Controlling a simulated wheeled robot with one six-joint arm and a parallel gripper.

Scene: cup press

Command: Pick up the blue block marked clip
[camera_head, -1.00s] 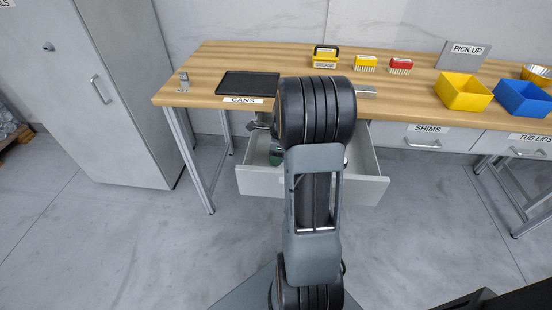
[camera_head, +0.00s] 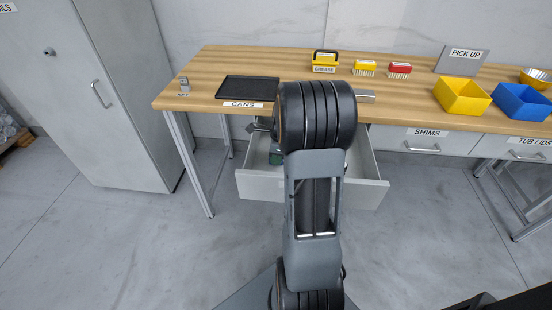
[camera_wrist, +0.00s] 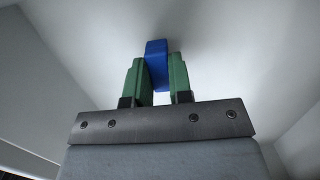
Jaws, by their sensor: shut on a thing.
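The blue block (camera_wrist: 157,62) shows in the wrist view between the two green fingers of my gripper (camera_wrist: 157,80). My gripper is shut on it, with a finger against each side. The block sticks out a little past the fingertips, and its marking is not readable here. Pale drawer walls surround the gripper in the wrist view. In the head view my gripper (camera_head: 275,157) is mostly hidden behind my arm; a little green shows inside the open drawer (camera_head: 262,186). The block cannot be seen there.
The wooden table (camera_head: 210,72) stands above the open drawer.

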